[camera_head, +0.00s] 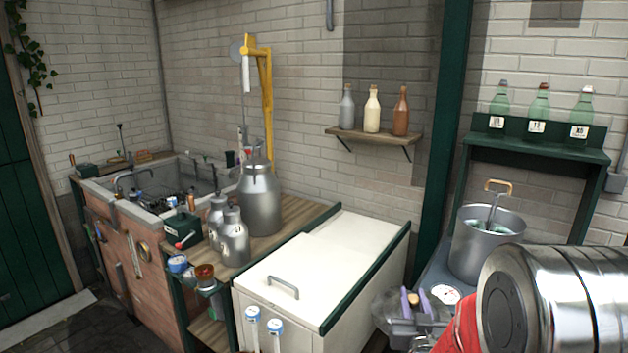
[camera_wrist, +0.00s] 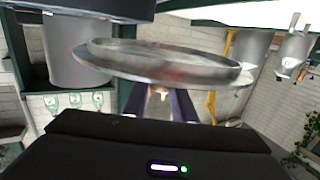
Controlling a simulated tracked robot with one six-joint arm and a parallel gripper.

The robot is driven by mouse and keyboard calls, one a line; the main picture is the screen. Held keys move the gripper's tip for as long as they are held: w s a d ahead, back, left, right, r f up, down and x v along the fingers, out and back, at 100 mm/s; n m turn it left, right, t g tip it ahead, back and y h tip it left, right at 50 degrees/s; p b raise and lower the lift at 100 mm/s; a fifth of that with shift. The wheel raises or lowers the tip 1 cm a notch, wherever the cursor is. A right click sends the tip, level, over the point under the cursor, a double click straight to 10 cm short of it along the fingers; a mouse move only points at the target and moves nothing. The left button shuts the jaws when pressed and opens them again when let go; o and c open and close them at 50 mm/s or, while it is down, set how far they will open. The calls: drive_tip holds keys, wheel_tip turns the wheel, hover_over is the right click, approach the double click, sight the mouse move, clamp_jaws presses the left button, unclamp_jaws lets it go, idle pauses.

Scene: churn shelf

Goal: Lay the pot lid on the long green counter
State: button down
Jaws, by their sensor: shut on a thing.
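The pot lid (camera_wrist: 165,66) is a grey round disc with a raised rim and fills the upper middle of the wrist view. My gripper (camera_wrist: 160,97) is shut on its small pale knob, between two dark purple fingers. In the head view my gripper (camera_head: 413,299) is at the lower right, beside the white chest, and the lid (camera_head: 383,308) shows partly behind the fingers. The lid looks held in the air. A long counter with a wooden top and green frame (camera_head: 308,219) stands left of the chest. I cannot tell for sure that it is the named counter.
A large churn (camera_head: 260,203) and smaller cans (camera_head: 235,240) stand on the wooden top. The white chest (camera_head: 325,260) has a bare top. A metal pot (camera_head: 472,243) stands on the right under a green bottle shelf (camera_head: 535,147). A stone sink (camera_head: 150,203) is at left.

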sight(378, 313)
drive_tip(key=a+f, duration=0.1)
drive_tip(key=a, duration=0.1)
drive_tip(key=a+f+n+y, duration=0.1)
drive_tip(key=a, duration=0.2)
drive_tip(key=a+f+y, duration=0.1)
drive_tip(key=a, duration=0.2)
drive_tip(key=shift+w+f, duration=0.1)
drive_tip(key=shift+f, duration=0.25)
drive_tip(key=shift+a+n, duration=0.25)
drive_tip(key=shift+n, duration=0.05)
